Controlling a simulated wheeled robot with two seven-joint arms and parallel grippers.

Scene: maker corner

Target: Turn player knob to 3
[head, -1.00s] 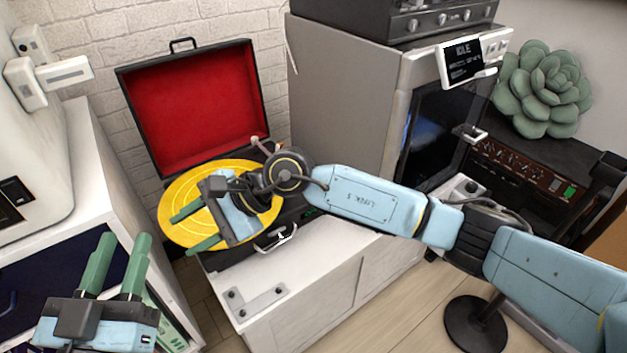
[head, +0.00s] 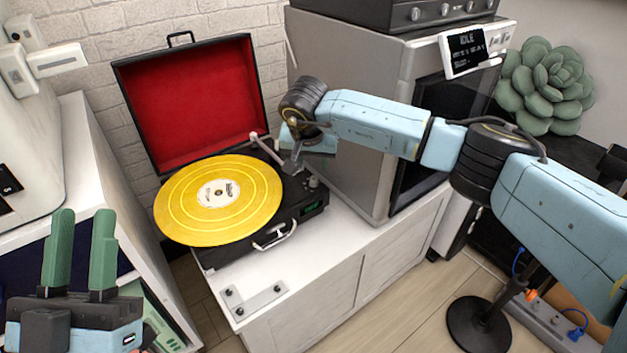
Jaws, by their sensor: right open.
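The record player (head: 295,208) is an open black suitcase with a red-lined lid and a yellow record (head: 250,190) on its platter. A small knob (head: 313,182) shows at the right of its deck, just above a small green display (head: 311,209). Its setting is too small to read. My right gripper (head: 292,170) is open and hangs over the deck's right side near the tonearm, up and left of the knob; its fingers are mostly hidden. My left gripper (head: 82,215) is open and empty at the lower left, with green fingers apart.
The player stands on a white cabinet (head: 350,240). A grey machine (head: 345,110) with a screen stands close behind and right of it. A white shelf unit (head: 85,150) is at left. The cabinet top's front has a metal plate (head: 255,302).

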